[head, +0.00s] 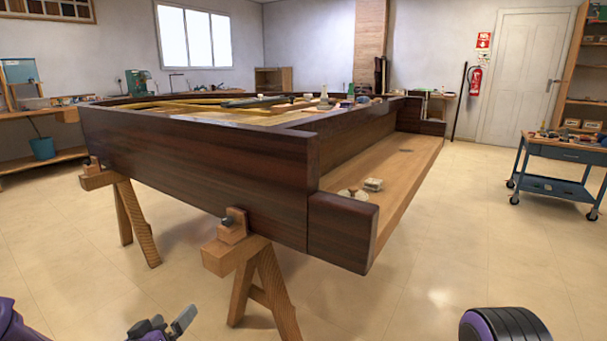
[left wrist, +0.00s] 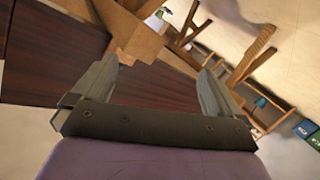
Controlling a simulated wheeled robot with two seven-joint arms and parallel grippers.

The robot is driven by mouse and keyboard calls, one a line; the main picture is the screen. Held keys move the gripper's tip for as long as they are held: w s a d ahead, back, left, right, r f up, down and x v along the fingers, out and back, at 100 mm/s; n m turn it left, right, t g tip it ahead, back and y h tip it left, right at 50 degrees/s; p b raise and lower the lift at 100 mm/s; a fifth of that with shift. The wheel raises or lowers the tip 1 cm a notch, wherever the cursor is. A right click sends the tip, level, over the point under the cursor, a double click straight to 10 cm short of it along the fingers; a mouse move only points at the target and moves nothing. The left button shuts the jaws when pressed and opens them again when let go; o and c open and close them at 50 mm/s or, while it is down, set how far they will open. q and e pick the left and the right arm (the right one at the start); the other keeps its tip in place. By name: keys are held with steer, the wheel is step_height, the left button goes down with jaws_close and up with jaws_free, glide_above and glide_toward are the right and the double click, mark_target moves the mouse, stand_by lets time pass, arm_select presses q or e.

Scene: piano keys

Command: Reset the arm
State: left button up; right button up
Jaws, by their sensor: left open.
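My left gripper (head: 167,325) shows at the bottom left of the head view, low in front of the piano and apart from it. In the left wrist view its two fingers (left wrist: 158,68) are spread wide with nothing between them. The dark wooden piano body (head: 215,165) rests on wooden trestles, with its pale key bed (head: 410,175) bare along most of its length. Part of my right arm shows at the bottom right of the head view; its gripper is out of the picture.
A wooden trestle (head: 250,270) stands under the near corner of the piano. A small round piece (head: 352,194) and a small block (head: 373,184) lie on the near key bed. A blue cart (head: 560,170) stands at the right. The floor between is clear.

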arm_select(q)
steer(key=s+f+n+g+y, duration=0.4)
steer(key=s+f+g, duration=0.1)
steer(key=s+f, duration=0.85)
steer(key=s+f+g+y, duration=0.1)
steer(key=s+f+g, duration=0.3)
steer(key=s, duration=0.7)
steer(key=s+f+g+y, duration=0.1)
steer(key=s+f+g, duration=0.2)
steer(key=s+f, duration=0.5)
steer(key=s+r+p, duration=0.3)
steer(key=r+p, duration=2.1)
steer(key=r, duration=0.1)
steer(key=shift+d+r+m+p, duration=0.3)
steer(key=shift+d+r, duration=0.05)
steer(key=shift+r, duration=0.05)
steer(key=shift+s, duration=0.1)
